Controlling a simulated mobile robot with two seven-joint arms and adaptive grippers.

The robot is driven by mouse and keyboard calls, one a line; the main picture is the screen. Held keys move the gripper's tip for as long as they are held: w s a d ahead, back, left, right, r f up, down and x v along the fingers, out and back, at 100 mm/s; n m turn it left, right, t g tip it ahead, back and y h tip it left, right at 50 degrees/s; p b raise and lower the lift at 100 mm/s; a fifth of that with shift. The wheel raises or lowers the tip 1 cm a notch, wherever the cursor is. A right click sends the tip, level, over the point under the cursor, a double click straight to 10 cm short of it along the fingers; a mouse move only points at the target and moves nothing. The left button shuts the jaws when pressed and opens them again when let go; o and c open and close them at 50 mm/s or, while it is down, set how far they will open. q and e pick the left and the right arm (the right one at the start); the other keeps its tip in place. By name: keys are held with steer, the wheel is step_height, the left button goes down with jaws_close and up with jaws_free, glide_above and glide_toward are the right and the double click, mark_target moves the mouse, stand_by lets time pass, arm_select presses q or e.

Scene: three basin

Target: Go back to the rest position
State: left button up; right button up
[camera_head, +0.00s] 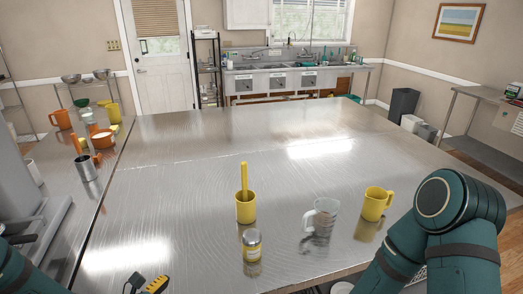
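My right arm (445,235), dark teal, is bent at the lower right. Its gripper is not in view.
A side counter (62,170) at left holds orange and yellow cups, a metal cup (86,168) and bowls. A black and yellow thing (155,285) is cut off at the bottom edge. Sinks (280,82) stand at the back. The table's far half is clear.

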arm_select(q)
steer(key=s+d+f+m+g+y, duration=0.4)
steer(key=s+d+f+m+g, duration=0.2)
steer(key=s+f+m+g, duration=0.55)
steer(key=w+d+f+m+t+y+b, duration=0.2)
steer(key=w+d+f+m+t, duration=0.3)
steer(key=m, duration=0.7)
steer(key=shift+w+d+t+b, duration=0.15)
steer(key=shift+w+t+b, duration=0.2)
steer(key=shift+w, duration=0.3)
arm_select(e)
step_height(320, 180, down, 3)
steer(key=shift+d+r, duration=0.1)
steer(key=shift+d, duration=0.05)
steer(key=shift+s, duration=0.1)
